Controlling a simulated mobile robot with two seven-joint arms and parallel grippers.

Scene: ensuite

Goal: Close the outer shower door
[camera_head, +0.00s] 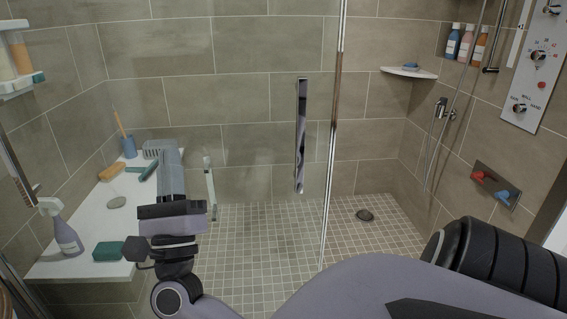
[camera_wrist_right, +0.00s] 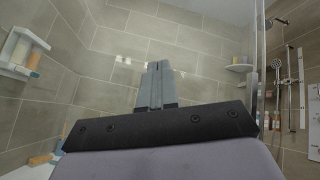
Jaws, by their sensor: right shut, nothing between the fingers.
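A clear glass shower panel with a tall chrome handle (camera_head: 301,135) stands in the middle of the head view. A vertical chrome edge strip (camera_head: 333,130) runs just right of that handle. A second, smaller upright handle (camera_head: 209,188) shows lower left, just right of my right gripper; I cannot tell which panel bears it. My right gripper (camera_head: 168,152) is shut and empty, fingers pointing away from me, left of both handles. In the wrist view its fingers (camera_wrist_right: 157,85) are together with nothing between them. My left gripper is not in view.
A white bench (camera_head: 85,235) at left holds a spray bottle (camera_head: 67,236), a green sponge (camera_head: 108,251) and brushes. The tiled floor (camera_head: 260,235) is clear, with a drain (camera_head: 365,215). A corner shelf (camera_head: 408,73) and shower controls (camera_head: 495,183) are at right.

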